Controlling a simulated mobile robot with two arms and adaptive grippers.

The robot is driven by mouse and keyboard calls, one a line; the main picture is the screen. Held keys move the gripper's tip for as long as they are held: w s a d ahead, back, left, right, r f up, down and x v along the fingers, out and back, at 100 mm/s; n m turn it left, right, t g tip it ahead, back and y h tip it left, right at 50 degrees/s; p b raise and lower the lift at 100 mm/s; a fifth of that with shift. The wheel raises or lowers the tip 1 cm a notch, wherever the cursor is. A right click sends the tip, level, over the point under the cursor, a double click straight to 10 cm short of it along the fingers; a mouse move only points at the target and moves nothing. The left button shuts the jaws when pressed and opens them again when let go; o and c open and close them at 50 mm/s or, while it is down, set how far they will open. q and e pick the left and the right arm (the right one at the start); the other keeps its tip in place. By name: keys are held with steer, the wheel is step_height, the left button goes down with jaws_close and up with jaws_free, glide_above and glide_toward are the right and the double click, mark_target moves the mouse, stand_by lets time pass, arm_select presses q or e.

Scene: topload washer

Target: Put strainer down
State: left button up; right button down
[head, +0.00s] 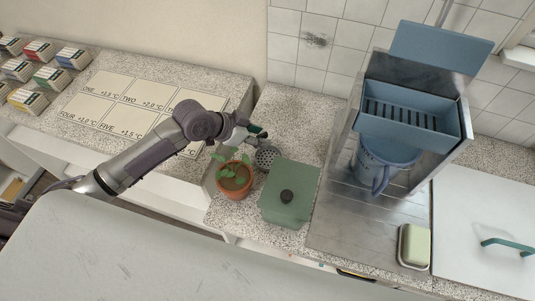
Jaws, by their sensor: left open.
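The strainer (266,158) is a small grey round piece with holes. It is on or just over the speckled counter, between the potted plant and the green lidded box. My left gripper (254,133) is open just above and behind it in the picture. A dark green part shows at the fingertips; I cannot tell whether it is the strainer's handle or whether the fingers touch it. My right gripper is out of view.
A blue slotted tray (409,115) sits above a blue jug (382,165). Soap (415,246) lies front right. The counter behind is free.

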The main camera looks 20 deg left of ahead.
arm_select(q)
steer(key=shift+x, duration=0.75)
steer(key=shift+c, duration=0.6)
jaws_close()
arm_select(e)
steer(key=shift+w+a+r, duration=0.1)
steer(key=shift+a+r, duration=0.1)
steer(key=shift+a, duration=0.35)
arm_select(q)
steer(key=shift+r, duration=0.1)
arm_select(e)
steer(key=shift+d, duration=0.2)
